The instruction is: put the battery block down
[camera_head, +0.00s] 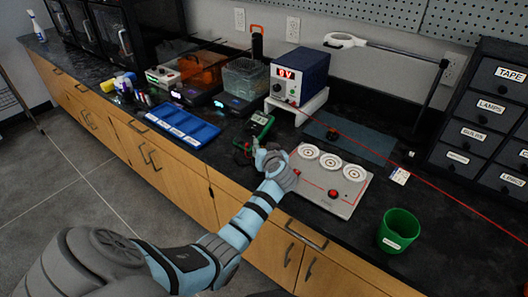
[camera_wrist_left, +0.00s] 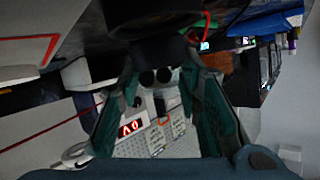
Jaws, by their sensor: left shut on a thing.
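My left gripper (camera_head: 266,156) is over the front part of the black counter, just left of the grey board (camera_head: 325,190) with three round white holders. In the left wrist view, its teal fingers (camera_wrist_left: 160,100) are on either side of a dark block with two round knobs, which I take as the battery block (camera_wrist_left: 155,75). The gripper is shut on it. In the head view the block is mostly hidden by the hand, so I cannot tell whether it touches the counter. My right gripper is not in view.
A green multimeter (camera_head: 260,124) lies just behind the hand. A blue tray (camera_head: 183,124) is to the left, and a green cup (camera_head: 398,230) to the right. A blue power supply (camera_head: 299,75) stands behind. Bare counter (camera_head: 225,152) shows between tray and hand.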

